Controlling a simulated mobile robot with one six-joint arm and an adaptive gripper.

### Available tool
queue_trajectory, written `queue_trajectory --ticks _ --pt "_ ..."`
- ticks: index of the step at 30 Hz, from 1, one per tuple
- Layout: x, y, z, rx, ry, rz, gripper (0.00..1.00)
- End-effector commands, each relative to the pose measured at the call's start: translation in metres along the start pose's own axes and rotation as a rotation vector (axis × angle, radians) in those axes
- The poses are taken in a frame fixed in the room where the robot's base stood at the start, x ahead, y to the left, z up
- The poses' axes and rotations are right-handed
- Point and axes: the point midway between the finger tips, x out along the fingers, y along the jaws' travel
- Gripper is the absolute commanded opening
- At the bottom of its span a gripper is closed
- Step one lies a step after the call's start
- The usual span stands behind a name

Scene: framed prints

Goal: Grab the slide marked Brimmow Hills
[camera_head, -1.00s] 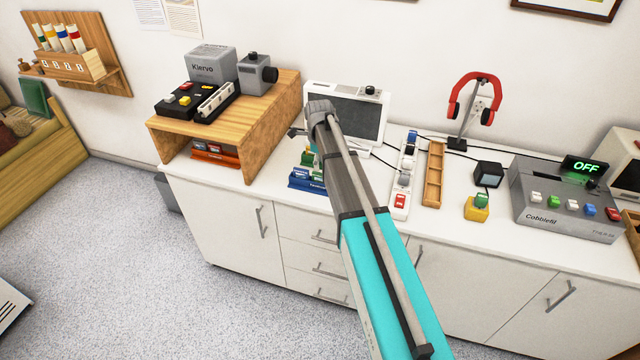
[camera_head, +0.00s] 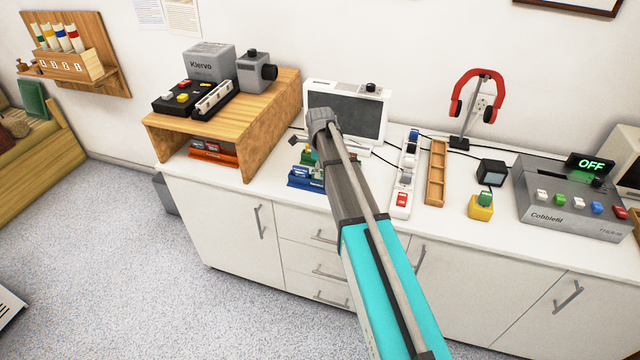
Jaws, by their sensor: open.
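My arm reaches over the counter, its wrist in front of a small white-framed screen. My gripper (camera_head: 296,139) is open; only a dark finger part shows left of the wrist, and the rest is hidden behind the arm. Below it, a blue rack (camera_head: 303,182) holds small slides with blue and white tops, partly covered by my arm. A green rack (camera_head: 309,156) stands just behind it. An orange rack (camera_head: 213,155) with several slides sits under the wooden riser. No slide label is readable, so I cannot tell which one is marked Brimmow Hills.
The wooden riser (camera_head: 268,108) stands left of my gripper, with a grey Klervo device (camera_head: 209,63) on top. The white-framed screen (camera_head: 354,112) is behind. A white strip (camera_head: 402,203), a wooden tray (camera_head: 436,172) and the Cobblefil machine (camera_head: 550,200) stand to the right.

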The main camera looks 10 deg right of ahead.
Motion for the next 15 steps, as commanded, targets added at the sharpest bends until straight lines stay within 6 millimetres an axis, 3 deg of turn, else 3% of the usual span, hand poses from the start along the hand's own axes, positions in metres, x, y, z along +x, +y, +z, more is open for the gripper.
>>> queue_trajectory --ticks 6,15 --pt "0.0149 -0.0001 0.0001 0.000 0.000 0.000 0.57" --pt "0.0155 -0.0001 0.0002 0.000 0.000 0.000 0.57"
